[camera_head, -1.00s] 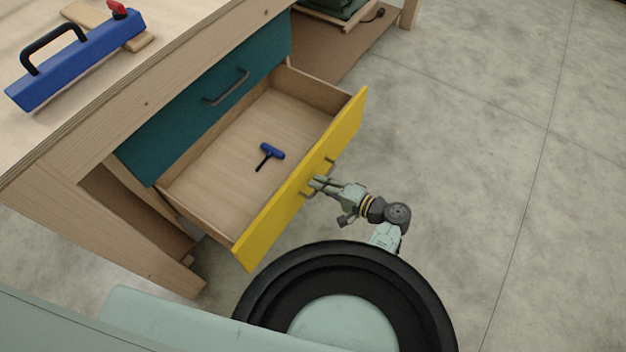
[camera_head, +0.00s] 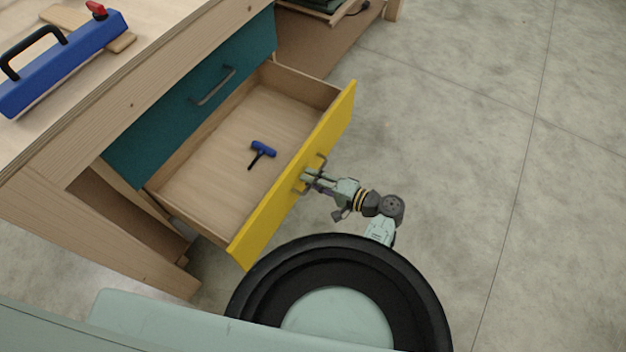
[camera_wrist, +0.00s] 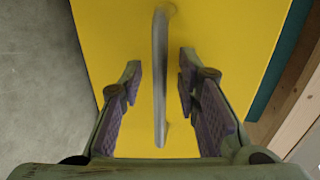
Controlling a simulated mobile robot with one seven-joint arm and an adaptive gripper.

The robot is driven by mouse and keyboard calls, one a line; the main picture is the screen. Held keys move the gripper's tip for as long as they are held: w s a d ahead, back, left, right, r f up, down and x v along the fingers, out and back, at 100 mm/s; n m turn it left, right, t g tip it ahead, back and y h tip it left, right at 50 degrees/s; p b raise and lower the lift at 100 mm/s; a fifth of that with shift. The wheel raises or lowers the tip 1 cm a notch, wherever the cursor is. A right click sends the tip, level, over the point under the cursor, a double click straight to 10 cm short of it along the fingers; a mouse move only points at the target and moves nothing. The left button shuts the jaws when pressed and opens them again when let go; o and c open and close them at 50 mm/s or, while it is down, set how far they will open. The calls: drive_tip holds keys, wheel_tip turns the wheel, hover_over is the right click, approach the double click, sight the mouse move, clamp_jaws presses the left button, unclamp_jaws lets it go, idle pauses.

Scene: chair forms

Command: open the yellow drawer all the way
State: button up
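The yellow drawer (camera_head: 262,228) stands pulled well out of the wooden bench, its interior showing. A blue T-handled tool (camera_head: 262,149) lies on its floor. The drawer's bar handle (camera_wrist: 160,80) is on the outer side of the yellow front; part of it also shows in the head view (camera_head: 323,160). My gripper (camera_head: 306,177) is at this handle, outside the drawer. In the wrist view my gripper (camera_wrist: 159,72) has its fingers apart, one on each side of the bar, with a visible gap on both sides.
A teal drawer (camera_head: 190,110), shut, sits above the yellow one. A blue tool with a black handle (camera_head: 65,65) lies on the benchtop (camera_head: 130,75). The concrete floor (camera_head: 480,130) to the right is clear.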

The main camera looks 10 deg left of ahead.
drive_tip(key=v, duration=1.2)
idle(0.3)
